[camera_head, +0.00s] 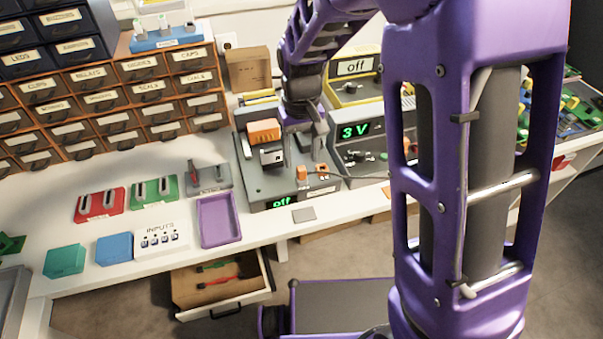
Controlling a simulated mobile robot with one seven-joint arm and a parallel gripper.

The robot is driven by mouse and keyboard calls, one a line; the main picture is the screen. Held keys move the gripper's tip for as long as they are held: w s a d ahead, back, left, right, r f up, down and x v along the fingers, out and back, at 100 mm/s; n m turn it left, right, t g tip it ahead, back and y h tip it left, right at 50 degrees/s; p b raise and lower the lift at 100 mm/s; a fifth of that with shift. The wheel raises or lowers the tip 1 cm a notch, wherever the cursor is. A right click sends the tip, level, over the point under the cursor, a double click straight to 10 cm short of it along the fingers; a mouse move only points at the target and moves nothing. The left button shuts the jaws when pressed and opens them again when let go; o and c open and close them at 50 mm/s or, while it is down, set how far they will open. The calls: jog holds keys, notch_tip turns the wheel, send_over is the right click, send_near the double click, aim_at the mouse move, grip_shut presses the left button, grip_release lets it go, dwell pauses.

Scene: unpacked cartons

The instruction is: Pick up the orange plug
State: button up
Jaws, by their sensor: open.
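A small orange block (301,173) stands near the front of a grey powered unit (262,190) with a green "off" display. Just right of it is a smaller orange piece (322,168), where a thin dark cable runs off to the right. I cannot tell for sure which of these is the orange plug. My gripper (303,146) points down over the same unit, just above and behind the orange pieces. It is open, with its fingers apart and no object seen between them. A larger orange-topped block (263,131) is beside it on the left.
A second unit reading "3 V" (354,131) stands close on the right, with a yellow "off" unit (356,67) behind. A purple tray (219,220) lies left on the white bench. An open drawer (222,283) juts out below. My arm hides much of the right side.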

aim_at(302, 168)
notch_tip(302, 168, down, 5)
jog(key=shift+w+r+b, duration=0.1)
jog(key=shift+w+b, duration=0.05)
jog(key=shift+b, duration=0.35)
grip_shut()
dwell(1.1)
